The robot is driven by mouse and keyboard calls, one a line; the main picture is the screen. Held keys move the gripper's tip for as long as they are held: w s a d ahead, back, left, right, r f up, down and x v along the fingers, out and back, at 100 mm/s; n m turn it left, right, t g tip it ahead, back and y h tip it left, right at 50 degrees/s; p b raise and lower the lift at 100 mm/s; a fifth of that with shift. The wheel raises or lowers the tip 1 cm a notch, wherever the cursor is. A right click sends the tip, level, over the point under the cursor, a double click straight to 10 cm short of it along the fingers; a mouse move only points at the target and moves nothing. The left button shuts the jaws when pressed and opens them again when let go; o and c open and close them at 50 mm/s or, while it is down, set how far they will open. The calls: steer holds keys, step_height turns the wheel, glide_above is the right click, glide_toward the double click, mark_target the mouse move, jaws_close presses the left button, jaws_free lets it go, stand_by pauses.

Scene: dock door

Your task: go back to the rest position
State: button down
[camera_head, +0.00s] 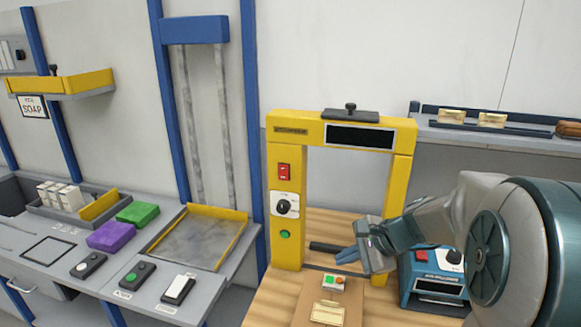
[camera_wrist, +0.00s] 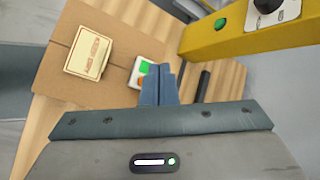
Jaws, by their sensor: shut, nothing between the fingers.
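My gripper (camera_head: 362,240) is in front of the opening of a yellow frame (camera_head: 284,190) on a wooden table. In the wrist view my gripper's blue fingers (camera_wrist: 159,75) are together, with nothing between them. They hang over the table beside a small white box with a green and an orange button (camera_wrist: 144,72). In the head view that button box (camera_head: 333,282) sits on a brown cardboard piece (camera_head: 312,300), below and left of the fingers. Whether the fingers touch anything below cannot be told.
A black bar (camera_head: 325,247) lies near the frame's foot. A blue device (camera_head: 432,275) with a red switch stands right of my gripper. The grey bench (camera_head: 60,250) at left holds purple (camera_head: 111,236) and green (camera_head: 138,213) blocks and several switches. A grey shelf (camera_head: 480,133) is behind my arm.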

steer(key=s+n+g+h, duration=0.1)
steer(key=s+n+h, duration=0.6)
steer(key=s+n, duration=0.8)
steer(key=s, duration=0.4)
steer(key=shift+a+r+g, duration=0.25)
steer(key=shift+r+g, duration=0.05)
